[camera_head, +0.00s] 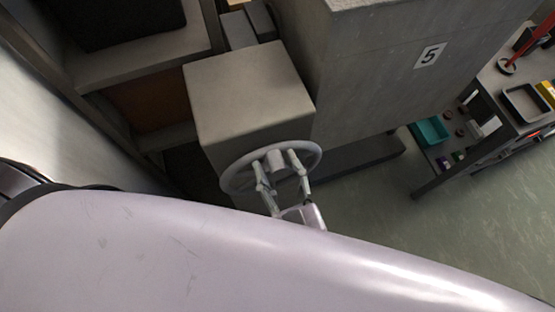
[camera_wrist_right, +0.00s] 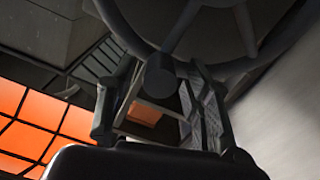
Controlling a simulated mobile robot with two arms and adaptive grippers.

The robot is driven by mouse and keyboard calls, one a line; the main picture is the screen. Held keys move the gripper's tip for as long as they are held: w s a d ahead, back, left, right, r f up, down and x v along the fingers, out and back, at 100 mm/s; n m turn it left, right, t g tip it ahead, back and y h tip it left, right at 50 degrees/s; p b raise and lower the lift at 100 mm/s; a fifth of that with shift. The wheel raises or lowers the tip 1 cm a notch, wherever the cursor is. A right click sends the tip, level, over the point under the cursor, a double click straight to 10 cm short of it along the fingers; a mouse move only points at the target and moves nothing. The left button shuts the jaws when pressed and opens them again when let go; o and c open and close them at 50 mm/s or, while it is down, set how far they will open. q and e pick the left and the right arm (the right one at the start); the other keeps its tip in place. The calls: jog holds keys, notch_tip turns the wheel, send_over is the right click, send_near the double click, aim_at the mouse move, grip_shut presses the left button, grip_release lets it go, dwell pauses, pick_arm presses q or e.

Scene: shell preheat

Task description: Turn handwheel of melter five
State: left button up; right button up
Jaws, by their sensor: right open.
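The grey handwheel (camera_head: 313,151) is mounted on the front of a grey box (camera_head: 247,95), beside the grey body (camera_head: 380,75) of melter five. Its rim and spokes also show at the top of the right wrist view (camera_wrist_right: 280,60), with the round hub (camera_wrist_right: 159,72) in the middle. My right gripper (camera_head: 277,164) is at the wheel's face, and it also shows in the right wrist view (camera_wrist_right: 162,90). Its fingers stand apart, one on each side of the hub; I cannot tell whether they touch it. My left gripper is out of view.
A plate marked 5 (camera_head: 430,55) is on the grey body. A shelf unit (camera_head: 427,183) at the right holds a teal bin (camera_head: 431,131) and a tray (camera_head: 527,103). Green floor (camera_head: 400,225) is clear. My pale arm covers the lower head view. Orange panels (camera_wrist_right: 30,125) show at left.

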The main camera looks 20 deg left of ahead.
jog(key=shift+w+a, duration=0.15)
jog(key=shift+w, duration=0.15)
jog(key=shift+c, duration=0.2)
grip_shut()
dwell(0.3)
